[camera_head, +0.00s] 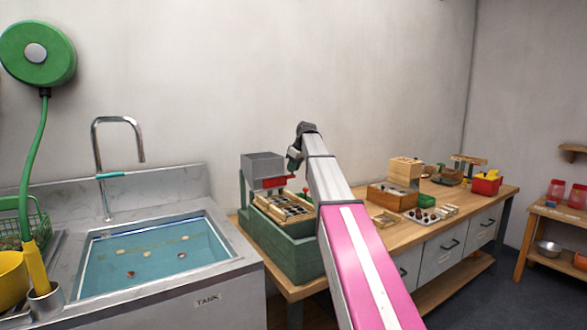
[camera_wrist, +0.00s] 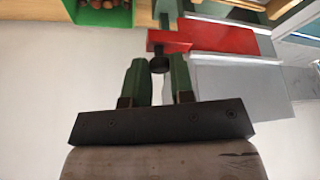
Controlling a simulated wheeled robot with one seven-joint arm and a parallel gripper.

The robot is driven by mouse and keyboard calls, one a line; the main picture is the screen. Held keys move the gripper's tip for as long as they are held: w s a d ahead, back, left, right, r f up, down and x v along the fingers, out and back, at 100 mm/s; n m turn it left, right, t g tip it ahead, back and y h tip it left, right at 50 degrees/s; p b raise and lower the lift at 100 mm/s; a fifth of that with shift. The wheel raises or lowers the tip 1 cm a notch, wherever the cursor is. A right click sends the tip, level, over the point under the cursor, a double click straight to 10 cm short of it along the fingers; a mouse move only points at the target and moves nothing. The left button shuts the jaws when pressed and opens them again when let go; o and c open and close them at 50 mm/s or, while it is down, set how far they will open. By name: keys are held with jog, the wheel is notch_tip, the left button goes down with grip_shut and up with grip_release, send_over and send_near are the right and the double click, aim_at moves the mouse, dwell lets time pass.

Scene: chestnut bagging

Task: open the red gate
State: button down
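The red gate (camera_head: 270,182) sits at the bottom of a grey hopper (camera_head: 263,165) on a green stand, on the left end of the wooden bench. In the wrist view the red gate (camera_wrist: 222,37) is a flat red slab with an upright red front plate and a dark round knob (camera_wrist: 158,65). In the head view my gripper (camera_head: 292,163) is beside the hopper, partly hidden by my arm.
Below the hopper is a wooden compartment tray (camera_head: 262,203) on a green base (camera_head: 290,250). Wooden boxes and a red bin (camera_head: 486,184) stand farther right on the bench. A sink tank (camera_head: 217,262) is at left. The wall behind is bare.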

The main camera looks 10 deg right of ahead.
jog(key=d, duration=0.1)
jog(key=w+d, duration=0.1)
jog(key=d, duration=0.1)
jog(key=w+d, duration=0.1)
jog(key=shift+d, duration=0.35)
jog(key=c, duration=1.3)
grip_release()
jog(key=shift+o, duration=0.2)
jog(key=shift+r, duration=0.1)
jog(key=v, duration=1)
jog(key=shift+r, duration=0.3)
jog(key=shift+s, duration=0.3)
